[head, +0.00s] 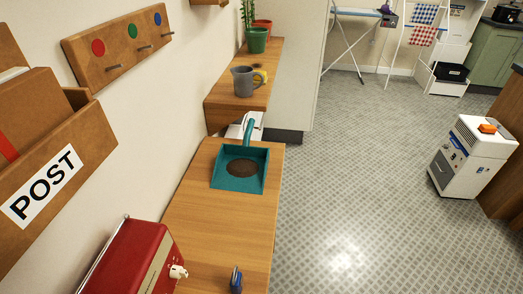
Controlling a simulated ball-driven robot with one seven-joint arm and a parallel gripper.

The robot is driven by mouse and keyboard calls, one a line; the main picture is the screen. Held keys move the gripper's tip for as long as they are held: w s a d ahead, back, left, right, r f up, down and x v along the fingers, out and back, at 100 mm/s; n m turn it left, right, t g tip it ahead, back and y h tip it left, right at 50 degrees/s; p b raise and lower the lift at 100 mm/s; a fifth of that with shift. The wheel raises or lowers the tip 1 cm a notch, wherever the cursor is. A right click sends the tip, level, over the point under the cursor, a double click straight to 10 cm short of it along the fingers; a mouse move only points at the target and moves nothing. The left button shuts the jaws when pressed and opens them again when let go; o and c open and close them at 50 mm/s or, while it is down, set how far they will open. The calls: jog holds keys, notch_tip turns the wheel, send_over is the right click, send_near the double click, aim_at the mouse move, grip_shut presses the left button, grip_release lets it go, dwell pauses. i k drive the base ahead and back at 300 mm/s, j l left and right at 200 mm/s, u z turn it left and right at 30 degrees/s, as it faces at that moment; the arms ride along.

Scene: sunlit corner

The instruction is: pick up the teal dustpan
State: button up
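The teal dustpan (226,178) lies on a wooden counter (202,222) along the left wall, in the middle of the head view. Its handle points away from me, toward the far end of the counter. A round brown patch, which looks like dirt, is in its pan. My gripper is not in view.
A red appliance (135,262) and a small blue object (236,280) are at the counter's near end. A grey mug (243,82) and potted plants stand on a wooden surface beyond. A white wheeled cabinet (470,158) stands right. The tiled floor (345,190) between is clear.

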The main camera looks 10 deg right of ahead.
aim_at(243, 168)
jog(key=i+l+u, duration=0.15)
jog(key=l, duration=0.25)
jog(key=i+l+u, duration=0.15)
jog(key=l, duration=0.3)
jog(key=i+l+u, duration=0.2)
jog(key=l, duration=0.25)
jog(key=l+u, duration=0.15)
jog(key=l, duration=0.3)
